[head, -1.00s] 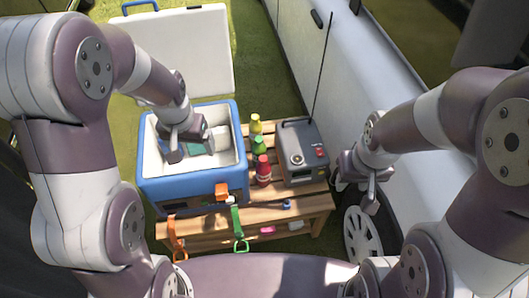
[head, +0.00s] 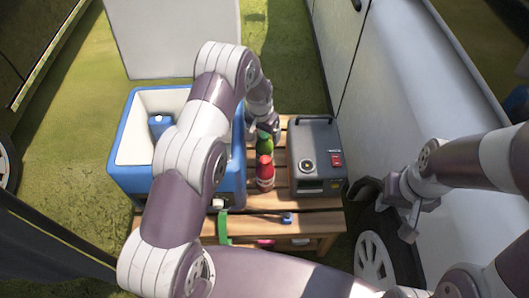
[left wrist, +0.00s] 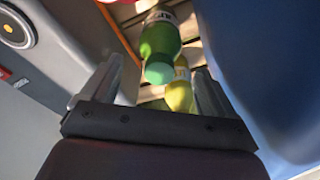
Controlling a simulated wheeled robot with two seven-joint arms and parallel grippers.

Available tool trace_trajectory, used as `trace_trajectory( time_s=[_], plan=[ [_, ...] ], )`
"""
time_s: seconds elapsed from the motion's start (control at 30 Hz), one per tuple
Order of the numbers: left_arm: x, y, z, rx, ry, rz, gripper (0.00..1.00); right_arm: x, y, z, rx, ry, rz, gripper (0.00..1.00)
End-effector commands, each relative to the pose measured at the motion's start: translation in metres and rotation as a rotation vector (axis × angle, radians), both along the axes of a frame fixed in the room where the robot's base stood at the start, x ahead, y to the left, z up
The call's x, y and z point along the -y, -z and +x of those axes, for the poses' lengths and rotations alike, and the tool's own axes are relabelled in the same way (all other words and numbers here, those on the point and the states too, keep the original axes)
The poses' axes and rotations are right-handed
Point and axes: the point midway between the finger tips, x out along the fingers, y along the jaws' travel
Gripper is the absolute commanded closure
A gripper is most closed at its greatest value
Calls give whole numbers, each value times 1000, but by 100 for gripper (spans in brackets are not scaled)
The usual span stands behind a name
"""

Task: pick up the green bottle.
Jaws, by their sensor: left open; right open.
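The green bottle (head: 264,144) stands on the wooden table behind the red bottle (head: 265,173). My left gripper (head: 263,126) is open and empty just above and behind it, partly covering it. In the left wrist view the green bottle (left wrist: 160,40) shows between the open fingers, cap toward the camera, with the yellow bottle (left wrist: 179,93) close beside it. I cannot tell whether the fingers touch either bottle. The yellow bottle is hidden in the head view. My right gripper (head: 408,222) is open and empty near the white vehicle.
A blue cooler (head: 121,170) stands open left of the bottles, with a blue item (head: 158,124) inside. A white vehicle (head: 420,80) borders the right.

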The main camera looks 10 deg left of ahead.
Motion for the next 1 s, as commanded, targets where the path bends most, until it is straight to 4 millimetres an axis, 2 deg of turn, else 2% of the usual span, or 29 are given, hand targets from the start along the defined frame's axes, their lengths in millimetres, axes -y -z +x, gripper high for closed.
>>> trace_trajectory(
  time_s=[0.03, 0.1, 0.2, 0.43, 0.47, 0.7, 0.73, 1.0],
  plan=[
    [0, 14, 0, -4, 0, 0, 12, 0, 4, 0, 0, 0, 0, 57],
    [1, 27, 1, -4, 0, 0, 12, 0, 7, 0, 0, 0, 0, 57],
    [1, 38, 3, -3, 0, 0, 12, 0, 9, 0, 0, 0, 0, 57],
    [2, 40, 4, -2, 0, 1, 12, 0, 8, 0, 0, 0, 0, 57],
    [1, 40, 4, -2, 0, 1, 15, 0, 8, 0, 0, 0, 0, 57],
    [1, 40, 4, -2, 0, 1, 93, 0, 8, 0, 0, 0, 0, 57],
    [1, 40, 4, -2, 0, 0, 100, 0, 8, 0, 0, 0, 0, 57],
    [2, 36, 4, 0, 0, 0, 100, 0, 7, 0, 0, 0, 0, 57]
  ],
)
